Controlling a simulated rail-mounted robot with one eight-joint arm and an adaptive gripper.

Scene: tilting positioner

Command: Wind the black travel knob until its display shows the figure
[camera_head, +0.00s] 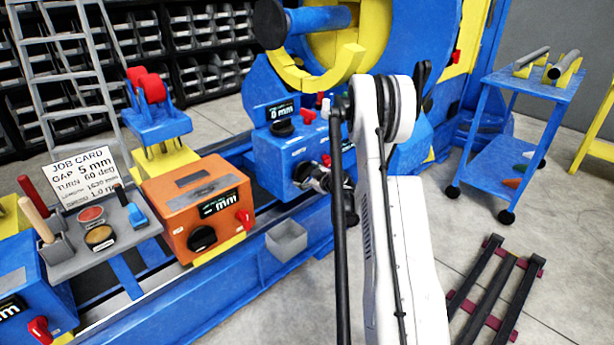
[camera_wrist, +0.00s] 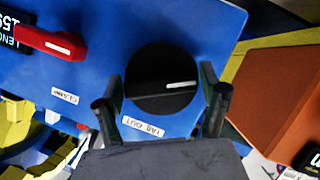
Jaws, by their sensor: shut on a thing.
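A black round knob (camera_wrist: 165,80) with a white pointer line sits on a blue panel. My gripper (camera_wrist: 163,104) has one finger on each side of it and is shut on it. A small white label below the knob is upside down or hard to read, so I cannot confirm that this is the travel knob. A dark display (camera_wrist: 12,38) at the left edge is cut off; only part of its figure shows. In the head view my gripper (camera_head: 322,180) is at the front of the blue box (camera_head: 290,155), partly behind my arm. A display (camera_head: 281,111) on top shows "0 mm" above another black knob (camera_head: 283,128).
A red lever (camera_wrist: 50,42) labelled as a clamp stands left of the gripped knob. An orange box (camera_head: 195,200) with its own black knob (camera_head: 202,238) stands to the left. A job card (camera_head: 82,178) shows gap 5 mm and turn 60 deg. A grey bin (camera_head: 287,242) hangs in front.

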